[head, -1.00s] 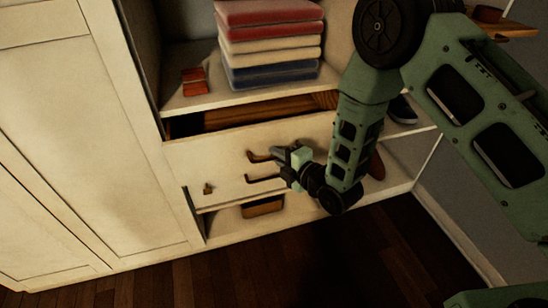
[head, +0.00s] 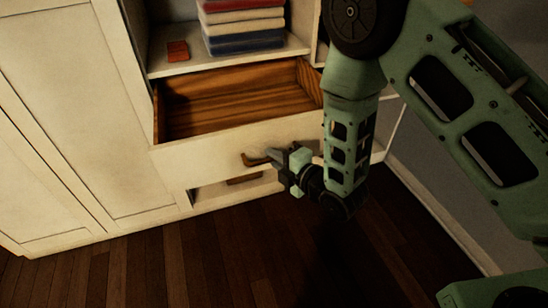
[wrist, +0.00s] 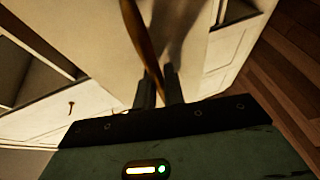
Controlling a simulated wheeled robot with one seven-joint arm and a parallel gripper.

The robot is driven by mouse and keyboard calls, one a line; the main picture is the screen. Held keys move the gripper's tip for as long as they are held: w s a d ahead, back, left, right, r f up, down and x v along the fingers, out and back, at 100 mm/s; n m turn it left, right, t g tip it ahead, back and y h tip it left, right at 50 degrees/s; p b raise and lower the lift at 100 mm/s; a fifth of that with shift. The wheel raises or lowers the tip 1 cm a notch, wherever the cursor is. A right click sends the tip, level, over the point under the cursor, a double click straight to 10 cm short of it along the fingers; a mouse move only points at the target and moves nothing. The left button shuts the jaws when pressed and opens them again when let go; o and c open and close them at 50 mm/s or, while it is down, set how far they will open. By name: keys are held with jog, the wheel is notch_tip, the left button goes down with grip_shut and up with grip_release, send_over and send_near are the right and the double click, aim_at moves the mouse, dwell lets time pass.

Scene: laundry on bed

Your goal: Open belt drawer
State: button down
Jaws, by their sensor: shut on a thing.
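The belt drawer, with a cream front (head: 200,158) and a brown wooden inside (head: 235,95), stands well open in the head view. The part of its inside that shows is empty; my arm covers its right end. My gripper (head: 274,157) is shut on the drawer's bronze bar handle (head: 250,162), in front of the drawer face. In the wrist view the handle (wrist: 139,35) runs down to between the two dark fingers of my gripper (wrist: 160,82). The fingertips hide part of the handle.
Above the drawer is a shelf with a stack of folded clothes (head: 243,25) and a small red item (head: 178,51). Tall cream cabinet doors (head: 65,120) stand to the left. The dark wooden floor (head: 200,260) in front is clear.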

dwell(0.3)
jog(key=c, duration=1.5)
grip_release()
jog(key=shift+s, duration=0.1)
jog(key=shift+p+v, duration=4.45)
jog(key=shift+v, duration=4.25)
jog(key=shift+f, duration=0.1)
